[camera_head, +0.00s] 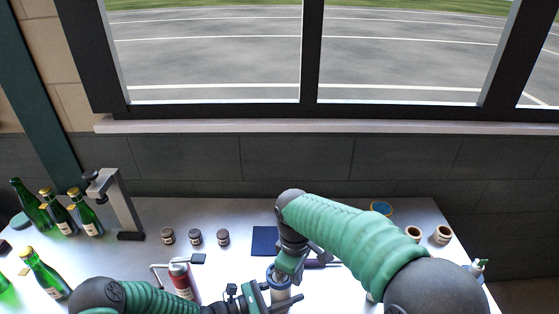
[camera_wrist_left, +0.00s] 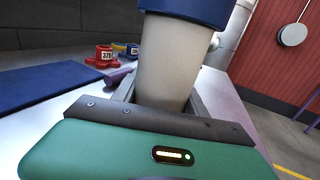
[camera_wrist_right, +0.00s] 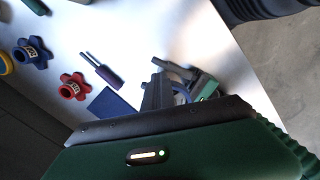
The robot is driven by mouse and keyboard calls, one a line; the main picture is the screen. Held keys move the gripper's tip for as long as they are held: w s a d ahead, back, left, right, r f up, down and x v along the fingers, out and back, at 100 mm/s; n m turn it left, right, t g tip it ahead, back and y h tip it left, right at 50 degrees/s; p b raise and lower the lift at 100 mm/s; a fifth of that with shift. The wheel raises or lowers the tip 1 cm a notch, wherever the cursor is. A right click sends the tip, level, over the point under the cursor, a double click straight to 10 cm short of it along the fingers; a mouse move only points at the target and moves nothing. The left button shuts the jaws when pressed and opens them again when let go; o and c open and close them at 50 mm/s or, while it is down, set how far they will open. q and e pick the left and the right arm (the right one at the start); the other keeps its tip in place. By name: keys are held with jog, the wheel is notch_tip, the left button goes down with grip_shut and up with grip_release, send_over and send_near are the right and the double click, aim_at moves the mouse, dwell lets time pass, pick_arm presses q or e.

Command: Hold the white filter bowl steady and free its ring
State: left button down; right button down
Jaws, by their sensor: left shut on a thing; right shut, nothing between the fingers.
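The white filter bowl (camera_wrist_left: 168,60) stands upright in the left wrist view, with its blue ring (camera_wrist_left: 190,8) around the top, cut by the frame edge. My left gripper (camera_head: 268,300) is shut on the bowl's side. In the head view the bowl (camera_head: 282,298) is partly hidden by both grippers. My right gripper (camera_head: 282,276) is shut and empty, close over the bowl's top. In the right wrist view its fingers (camera_wrist_right: 155,92) sit beside a blue curved edge, apparently the ring; whether they touch it I cannot tell.
A dark blue mat (camera_head: 265,240) lies behind the bowl, with a purple-handled tool (camera_wrist_right: 104,70) near it. Red (camera_wrist_right: 72,86) and blue (camera_wrist_right: 31,53) handwheels lie beyond. A red-and-white canister (camera_head: 182,278), small jars (camera_head: 195,237) and green bottles (camera_head: 85,217) stand left.

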pick_arm(q)
jog(key=shift+s+f, duration=0.15)
jog(key=shift+f, duration=0.15)
pick_arm(e)
jog(key=shift+w+r, duration=0.25)
jog(key=shift+w, duration=0.2)
jog(key=shift+d, duration=0.15)
pick_arm(q)
jog(key=shift+f, duration=0.1)
pick_arm(e)
notch_tip(320, 180, up, 6)
jog(key=shift+s+d, duration=0.2)
